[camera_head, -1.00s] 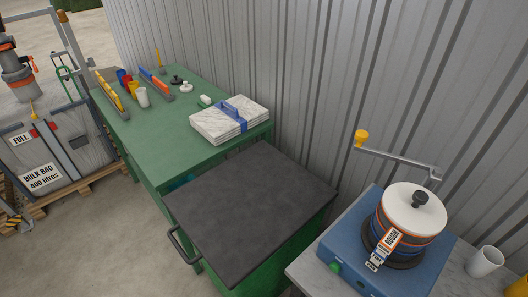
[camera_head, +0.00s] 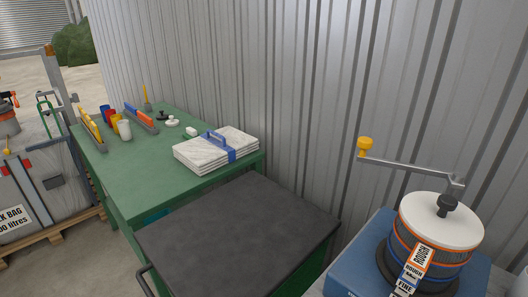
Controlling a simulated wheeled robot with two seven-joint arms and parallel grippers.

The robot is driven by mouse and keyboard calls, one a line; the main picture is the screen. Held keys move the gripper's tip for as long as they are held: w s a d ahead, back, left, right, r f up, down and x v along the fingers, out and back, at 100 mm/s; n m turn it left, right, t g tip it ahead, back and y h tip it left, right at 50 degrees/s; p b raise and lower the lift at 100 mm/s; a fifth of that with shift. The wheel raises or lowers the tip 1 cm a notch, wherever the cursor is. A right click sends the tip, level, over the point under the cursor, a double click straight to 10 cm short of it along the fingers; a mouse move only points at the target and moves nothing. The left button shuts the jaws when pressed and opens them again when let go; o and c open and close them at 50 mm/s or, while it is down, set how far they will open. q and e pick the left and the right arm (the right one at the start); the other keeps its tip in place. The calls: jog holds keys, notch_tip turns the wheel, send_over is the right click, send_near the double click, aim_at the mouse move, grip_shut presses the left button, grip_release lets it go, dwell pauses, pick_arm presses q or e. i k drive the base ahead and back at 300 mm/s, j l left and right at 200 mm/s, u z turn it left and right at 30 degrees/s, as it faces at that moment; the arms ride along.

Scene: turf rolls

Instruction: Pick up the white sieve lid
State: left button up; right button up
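A white round lid (camera_head: 440,219) with a black knob (camera_head: 446,204) sits flat on top of a stack of sieves (camera_head: 435,257) at the right. The sieves have blue and orange bands and hanging tags, one of which seems to read "ROUGH" and another "FINE". The stack stands on a blue machine base (camera_head: 362,262). A grey bar (camera_head: 410,167) with a yellow knob reaches out behind and left of the lid. Neither of my grippers is in view.
A dark-topped green cabinet (camera_head: 240,235) stands left of the blue base, its top bare. Behind it a green table (camera_head: 150,172) holds white slabs (camera_head: 212,160), cups and small knobbed discs. A corrugated metal wall (camera_head: 300,80) closes off the back.

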aim_at(439, 219)
jog(key=z, duration=1.4)
